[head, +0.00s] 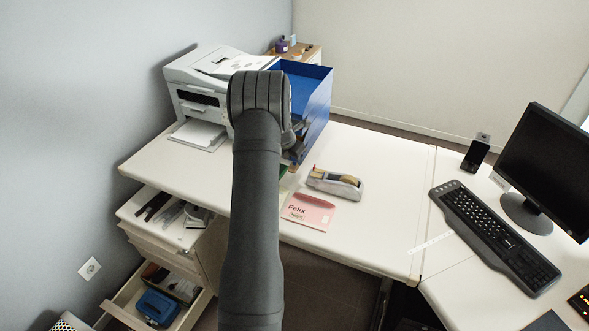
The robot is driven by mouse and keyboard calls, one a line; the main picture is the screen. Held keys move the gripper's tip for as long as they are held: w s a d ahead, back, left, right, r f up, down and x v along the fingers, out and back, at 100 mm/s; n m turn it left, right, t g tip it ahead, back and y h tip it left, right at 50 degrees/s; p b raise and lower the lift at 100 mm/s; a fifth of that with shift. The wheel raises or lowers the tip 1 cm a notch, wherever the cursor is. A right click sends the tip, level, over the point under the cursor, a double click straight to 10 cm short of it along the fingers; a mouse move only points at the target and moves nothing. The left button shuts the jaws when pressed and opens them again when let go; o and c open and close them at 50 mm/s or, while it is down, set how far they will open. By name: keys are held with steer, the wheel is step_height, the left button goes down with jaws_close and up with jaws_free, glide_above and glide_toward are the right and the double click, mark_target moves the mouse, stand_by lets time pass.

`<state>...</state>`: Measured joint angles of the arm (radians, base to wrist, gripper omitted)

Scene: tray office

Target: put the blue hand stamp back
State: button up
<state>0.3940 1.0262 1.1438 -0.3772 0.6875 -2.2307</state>
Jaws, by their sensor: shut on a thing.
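My arm rises through the middle of the head view and bends over near the printer and the blue tray. I cannot make out a blue hand stamp for certain. Small bluish-purple items (282,46) stand on a wooden surface (308,54) behind the printer, too small to identify.
A printer (185,75) and a blue tray (318,100) stand at the back left of the desk (385,190). A tape dispenser (336,183) and a pink "Felix" envelope (308,210) lie nearer. Two drawers at left are open; the lower holds a blue box (158,306).

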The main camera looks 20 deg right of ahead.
mark_target(293, 165)
steer(key=shift+f, duration=2.3)
steer(key=shift+f, duration=0.2)
steer(key=o, duration=0.8)
steer(key=shift+r, duration=0.1)
steer(key=v, duration=1.2)
steer(key=shift+r, duration=0.15)
